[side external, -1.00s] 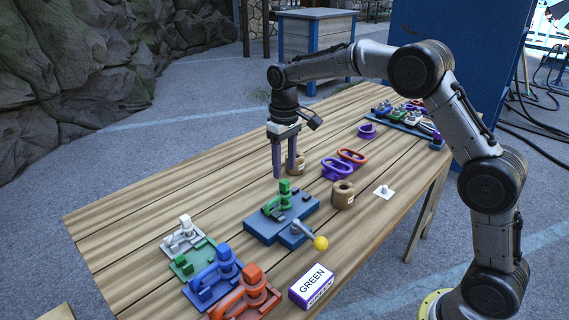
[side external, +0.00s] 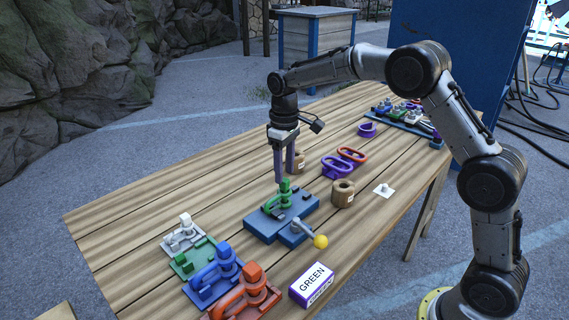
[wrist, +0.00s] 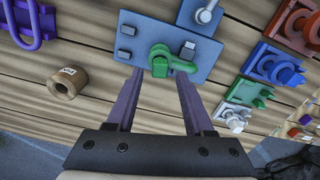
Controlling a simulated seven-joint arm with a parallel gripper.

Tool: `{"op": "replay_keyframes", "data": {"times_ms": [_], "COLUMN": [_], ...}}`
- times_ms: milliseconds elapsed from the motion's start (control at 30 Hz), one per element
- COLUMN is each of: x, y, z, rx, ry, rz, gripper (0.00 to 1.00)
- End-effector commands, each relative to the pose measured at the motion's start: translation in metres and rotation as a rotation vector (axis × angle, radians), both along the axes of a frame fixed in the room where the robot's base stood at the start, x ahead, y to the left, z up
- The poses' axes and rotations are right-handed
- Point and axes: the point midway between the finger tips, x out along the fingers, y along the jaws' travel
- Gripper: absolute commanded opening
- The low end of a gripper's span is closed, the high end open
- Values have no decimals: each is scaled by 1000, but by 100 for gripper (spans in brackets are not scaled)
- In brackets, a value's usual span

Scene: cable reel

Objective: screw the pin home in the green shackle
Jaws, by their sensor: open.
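The green shackle (side external: 286,195) sits on a blue fixture plate (side external: 262,226) on the wooden table. In the wrist view the green shackle (wrist: 170,62) lies just beyond and between my two fingertips. My gripper (side external: 284,180) points straight down over the shackle, its fingers apart and nothing held between them. In the side view the fingertips are at about the height of the shackle's top. The pin's thread, and how deep it sits, cannot be made out.
A lever with a yellow knob (side external: 320,241) stands beside the fixture. White, green, blue and orange holders (side external: 215,274) line the front left. A GREEN box (side external: 313,285) stands at the front. A wooden spool (side external: 343,194) and purple shackle (side external: 336,168) are to the right.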

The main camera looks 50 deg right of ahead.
Motion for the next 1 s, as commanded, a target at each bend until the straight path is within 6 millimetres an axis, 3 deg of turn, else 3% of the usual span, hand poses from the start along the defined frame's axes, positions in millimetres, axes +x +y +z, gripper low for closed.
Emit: {"op": "replay_keyframes", "data": {"times_ms": [500, 800, 867, 1000], "x": [0, 0, 0, 0], "y": [0, 0, 0, 0], "z": [-27, -29, -29, -29], "rx": [0, 0, 0, 0], "ry": [1, 0, -1, -1], "rz": [0, 0, 0, 0], "gripper": [52, 52, 45, 20]}}
